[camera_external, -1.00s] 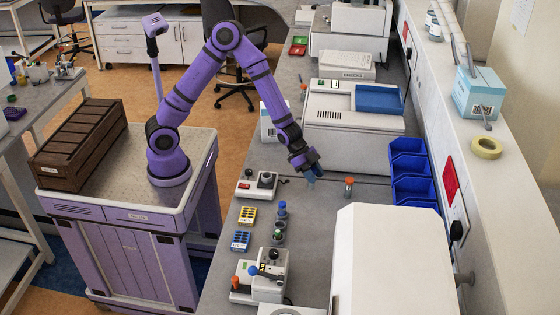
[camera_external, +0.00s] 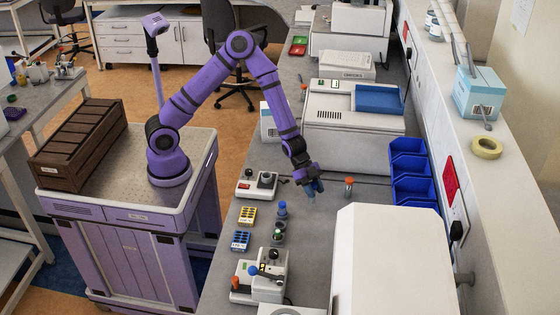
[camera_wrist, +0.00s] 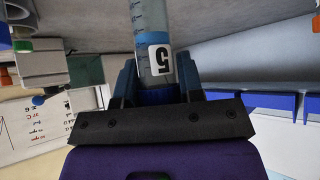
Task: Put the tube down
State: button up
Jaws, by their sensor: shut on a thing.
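My gripper (camera_external: 311,188) is over the grey bench, to the right of the small vortex-type device. In the wrist view my gripper (camera_wrist: 160,85) is shut on a tube (camera_wrist: 152,25), with a finger on each side. The tube is clear with blue bands and a white label marked 5; its blue cap sits between the fingers. In the external view the tube is mostly hidden by my gripper, with a small bluish part at the fingertips. I cannot tell whether its tip touches the bench.
A small device (camera_external: 257,184) and yellow and blue racks (camera_external: 247,216) stand left of my gripper. An orange-capped tube (camera_external: 349,187) stands close on the right. Blue bins (camera_external: 412,192) line the wall side. A large white machine (camera_external: 392,260) fills the front right.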

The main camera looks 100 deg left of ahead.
aim_at(314, 199)
jog(key=shift+f, duration=2.2)
jog(key=shift+f, duration=0.1)
jog(key=o, duration=0.9)
jog(key=s+a+r+n+g+y, duration=0.15)
jog(key=s+a+r+y, duration=0.4)
jog(key=s+r, duration=0.6)
jog(key=s+a+r+n+y, duration=0.35)
jog(key=s+a+r, duration=0.45)
jog(key=r, duration=0.6)
jog(key=s+d+r+n+h, duration=0.1)
jog(key=s+r, duration=0.3)
jog(key=s, duration=0.6)
jog(key=s+d+r+n+h, duration=0.1)
jog(key=s+d+r+n, duration=0.1)
jog(key=s, duration=0.9)
notch_tip(314, 199, up, 2)
jog(key=shift+s+d+r+n+h, duration=0.25)
jog(key=shift+d+n+h, duration=0.1)
jog(key=shift+n, duration=0.15)
